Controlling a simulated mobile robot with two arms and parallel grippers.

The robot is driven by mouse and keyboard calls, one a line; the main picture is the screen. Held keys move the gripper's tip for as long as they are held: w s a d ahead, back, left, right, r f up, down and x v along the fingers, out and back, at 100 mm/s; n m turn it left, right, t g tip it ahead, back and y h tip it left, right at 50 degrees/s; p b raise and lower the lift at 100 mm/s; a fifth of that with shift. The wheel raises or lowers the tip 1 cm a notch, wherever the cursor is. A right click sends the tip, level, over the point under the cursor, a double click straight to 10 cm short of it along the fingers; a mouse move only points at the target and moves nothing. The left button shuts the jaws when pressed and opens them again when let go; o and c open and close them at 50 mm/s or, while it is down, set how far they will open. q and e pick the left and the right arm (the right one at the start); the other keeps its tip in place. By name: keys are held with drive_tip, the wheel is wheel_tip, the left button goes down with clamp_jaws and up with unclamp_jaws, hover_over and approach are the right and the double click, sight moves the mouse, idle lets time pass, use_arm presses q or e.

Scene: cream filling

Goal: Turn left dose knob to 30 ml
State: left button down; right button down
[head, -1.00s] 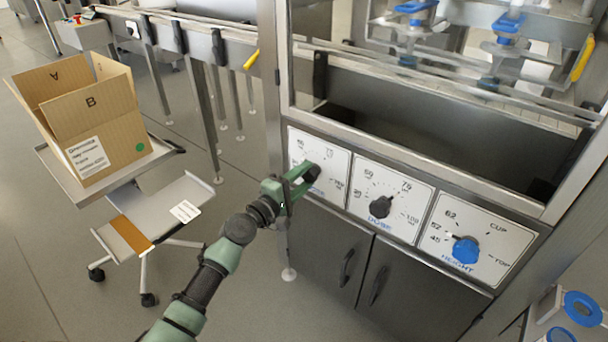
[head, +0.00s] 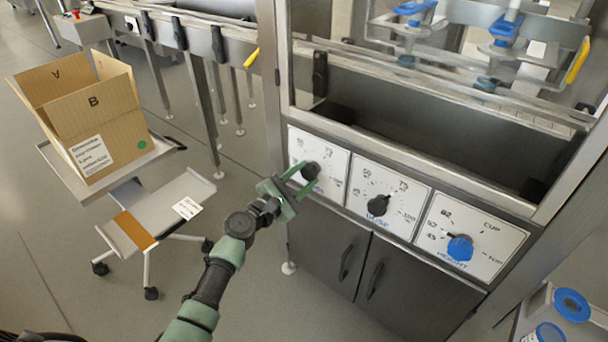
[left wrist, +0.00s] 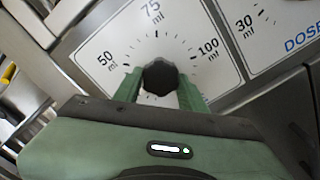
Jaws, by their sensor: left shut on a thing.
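The left dose knob (head: 311,171) is a dark round knob on the leftmost white dial plate of the machine front. It also shows in the left wrist view (left wrist: 160,76), with 50 ml, 75 ml and 100 ml marks around its upper side. My left gripper (head: 304,177) has its green fingers on either side of the knob and is shut on it; the fingers also show in the left wrist view (left wrist: 160,86). The lower part of the dial is hidden by the gripper. I cannot tell which mark the knob points to. My right gripper is not in view.
A second dose knob (head: 378,205) and a blue height knob (head: 460,248) sit on plates to the right. Dark cabinet doors (head: 395,290) are below.

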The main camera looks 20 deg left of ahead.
use_arm(q)
drive_tip(key=shift+f, duration=0.1)
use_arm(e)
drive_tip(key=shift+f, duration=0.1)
use_arm(q)
drive_tip(key=c, duration=0.8)
unclamp_jaws()
drive_tip(key=shift+s, duration=0.15)
drive_tip(key=v, duration=0.7)
drive_tip(key=shift+s+a, duration=0.15)
drive_tip(key=shift+s, duration=0.1)
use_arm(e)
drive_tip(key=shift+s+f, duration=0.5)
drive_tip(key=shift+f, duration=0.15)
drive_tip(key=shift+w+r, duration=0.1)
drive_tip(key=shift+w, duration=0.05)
